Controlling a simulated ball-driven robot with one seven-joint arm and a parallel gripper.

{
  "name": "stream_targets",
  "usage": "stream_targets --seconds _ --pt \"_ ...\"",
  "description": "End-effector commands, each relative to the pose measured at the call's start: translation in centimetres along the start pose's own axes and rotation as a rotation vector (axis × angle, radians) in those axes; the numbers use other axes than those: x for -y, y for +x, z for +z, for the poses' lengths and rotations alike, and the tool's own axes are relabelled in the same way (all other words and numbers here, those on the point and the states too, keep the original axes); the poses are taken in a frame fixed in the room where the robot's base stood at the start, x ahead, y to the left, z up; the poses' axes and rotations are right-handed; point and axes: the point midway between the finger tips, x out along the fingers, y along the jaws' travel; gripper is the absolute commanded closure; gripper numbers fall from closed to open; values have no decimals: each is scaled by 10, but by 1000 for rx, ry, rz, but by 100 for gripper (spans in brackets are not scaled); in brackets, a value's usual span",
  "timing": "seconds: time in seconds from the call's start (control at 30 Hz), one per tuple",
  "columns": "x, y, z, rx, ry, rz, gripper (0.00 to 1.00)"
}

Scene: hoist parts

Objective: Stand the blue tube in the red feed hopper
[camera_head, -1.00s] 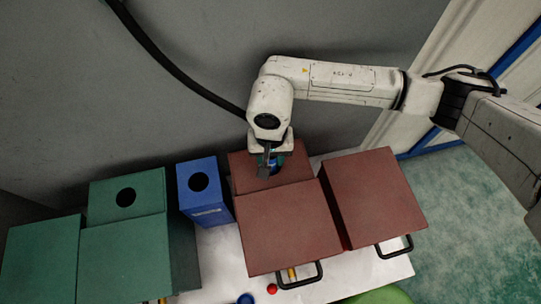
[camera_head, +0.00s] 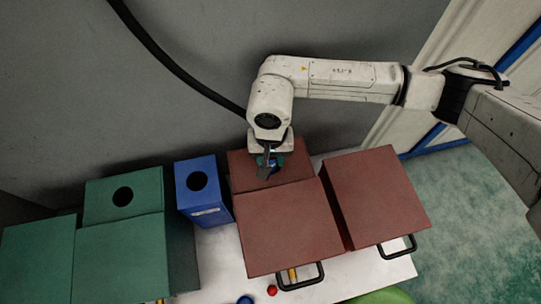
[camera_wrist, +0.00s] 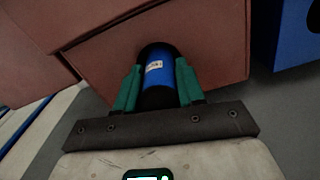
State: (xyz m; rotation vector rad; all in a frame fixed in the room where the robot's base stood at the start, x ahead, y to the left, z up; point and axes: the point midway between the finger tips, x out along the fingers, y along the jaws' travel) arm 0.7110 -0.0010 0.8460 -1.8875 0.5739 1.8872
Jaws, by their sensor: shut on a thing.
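The red feed hopper (camera_head: 297,166) is the low red box at the back, behind a larger red box. It also fills the upper part of the wrist view (camera_wrist: 215,45). The blue tube (camera_wrist: 157,72) has a small white label and is between the two green fingers of my gripper (camera_wrist: 158,88). The tube's far end is at a dark round opening in the hopper's top; how deep it reaches inside is hidden. In the head view my gripper (camera_head: 271,163) is right over the hopper, shut on the tube, of which little blue shows.
A blue box (camera_head: 207,205) with a round hole stands left of the hopper. Green boxes (camera_head: 122,245), one part with a round hole, stand further left. Another red box (camera_head: 375,195) with a black handle stands right. A grey wall is close behind. A red knob (camera_head: 272,290) lies in front.

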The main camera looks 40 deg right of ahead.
Motion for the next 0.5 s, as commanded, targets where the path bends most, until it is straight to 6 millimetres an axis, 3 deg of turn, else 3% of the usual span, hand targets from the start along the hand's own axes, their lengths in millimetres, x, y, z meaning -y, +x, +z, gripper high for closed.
stream_targets --seconds 0.1,0.13,0.4,0.5 --pt "0 0 0 0 0 0 100" --pt "0 0 0 0 0 0 60" --pt "0 0 0 1 0 0 34" --pt "0 0 0 1 0 0 32"
